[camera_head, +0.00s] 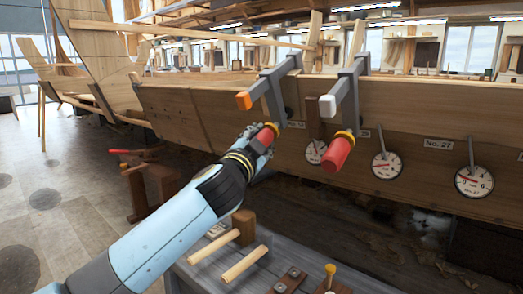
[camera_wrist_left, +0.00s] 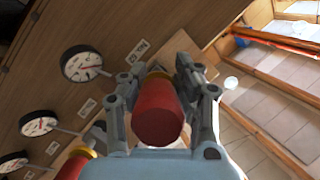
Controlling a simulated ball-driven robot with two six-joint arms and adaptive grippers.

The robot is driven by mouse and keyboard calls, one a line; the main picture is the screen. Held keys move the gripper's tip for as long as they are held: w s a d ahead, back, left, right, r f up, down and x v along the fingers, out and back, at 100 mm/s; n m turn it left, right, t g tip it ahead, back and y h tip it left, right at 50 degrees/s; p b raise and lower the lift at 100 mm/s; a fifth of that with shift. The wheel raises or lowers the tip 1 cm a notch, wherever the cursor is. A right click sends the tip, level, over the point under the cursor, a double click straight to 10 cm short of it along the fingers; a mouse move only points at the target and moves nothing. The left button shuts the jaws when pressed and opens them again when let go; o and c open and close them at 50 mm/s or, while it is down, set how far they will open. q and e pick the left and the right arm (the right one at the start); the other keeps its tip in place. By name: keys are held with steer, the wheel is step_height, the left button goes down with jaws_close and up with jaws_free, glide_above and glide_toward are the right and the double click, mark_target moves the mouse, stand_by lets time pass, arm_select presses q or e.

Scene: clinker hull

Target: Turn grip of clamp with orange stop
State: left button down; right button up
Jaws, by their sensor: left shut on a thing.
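The clamp with the orange stop (camera_head: 243,101) sits on the upper edge of the wooden hull in the head view, grey bar slanting. My left gripper (camera_head: 259,136) is around its red grip, which shows as a sliver in the head view. In the left wrist view the red grip (camera_wrist_left: 156,112) lies between the two fingers of my left gripper (camera_wrist_left: 160,88), which is shut on it. A second clamp with a white stop (camera_head: 327,105) is to the right. Its red grip (camera_head: 337,154) hangs free with a yellow collar. My right gripper is not seen.
The plank hull (camera_head: 420,110) carries several round dials, such as one at the right (camera_head: 474,182), and number labels. A grey bench (camera_head: 300,268) below holds wooden dowels (camera_head: 245,264) and small blocks. Open floor lies at the left.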

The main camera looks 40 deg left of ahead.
arm_select(q)
steer(key=shift+f+m, duration=0.15)
steer(key=shift+m, duration=0.15)
steer(key=c, duration=0.9)
jaws_free()
steer(key=shift+o, duration=0.2)
steer(key=v, duration=1.2)
steer(key=shift+d, duration=0.1)
